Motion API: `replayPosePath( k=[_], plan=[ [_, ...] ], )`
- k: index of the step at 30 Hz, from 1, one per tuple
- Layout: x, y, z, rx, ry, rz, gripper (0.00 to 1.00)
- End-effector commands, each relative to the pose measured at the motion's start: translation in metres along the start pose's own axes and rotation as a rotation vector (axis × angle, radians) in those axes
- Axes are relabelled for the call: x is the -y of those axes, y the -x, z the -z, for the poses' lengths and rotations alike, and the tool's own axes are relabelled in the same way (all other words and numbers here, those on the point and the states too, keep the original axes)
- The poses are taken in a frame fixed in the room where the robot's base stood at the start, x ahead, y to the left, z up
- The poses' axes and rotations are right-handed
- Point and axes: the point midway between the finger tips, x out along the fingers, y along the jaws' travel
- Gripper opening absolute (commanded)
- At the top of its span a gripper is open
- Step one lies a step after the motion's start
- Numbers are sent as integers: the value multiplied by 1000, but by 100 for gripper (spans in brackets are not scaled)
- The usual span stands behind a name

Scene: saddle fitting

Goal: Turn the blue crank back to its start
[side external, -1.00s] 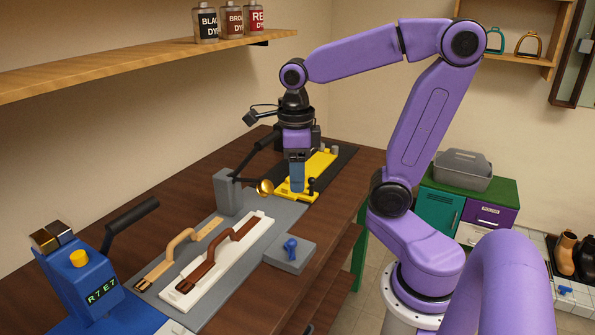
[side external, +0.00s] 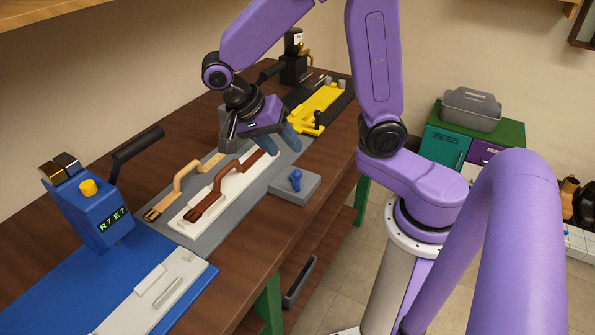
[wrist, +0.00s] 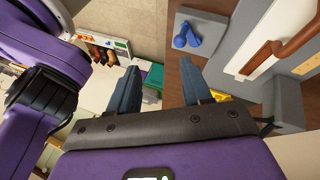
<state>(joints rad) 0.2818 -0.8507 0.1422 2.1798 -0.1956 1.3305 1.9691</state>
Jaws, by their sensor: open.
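The blue crank (side external: 295,180) stands on a grey block (side external: 306,188) at the front edge of the bench, right of the white plate. It also shows in the wrist view (wrist: 186,36), toward the top right, on its grey base (wrist: 203,22). My gripper (side external: 288,143) hangs behind and above the crank, tilted, with blue-grey fingers. In the wrist view my gripper (wrist: 160,90) has its two fingers spread apart with nothing between them. The crank lies beyond the right finger, clear of it.
A blue machine (side external: 92,212) stands at the near left. A yellow fixture (side external: 318,105) stands behind my gripper.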

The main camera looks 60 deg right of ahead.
Motion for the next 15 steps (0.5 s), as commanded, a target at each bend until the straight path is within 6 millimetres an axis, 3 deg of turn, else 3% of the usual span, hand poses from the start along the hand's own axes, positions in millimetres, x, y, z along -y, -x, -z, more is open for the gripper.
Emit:
replayPosePath(
  k=[8, 15],
  plan=[
    [20, -20, -52, -255, 820, -271, 49],
    [30, -39, -92, -394, 1469, -631, 49]
  ],
)
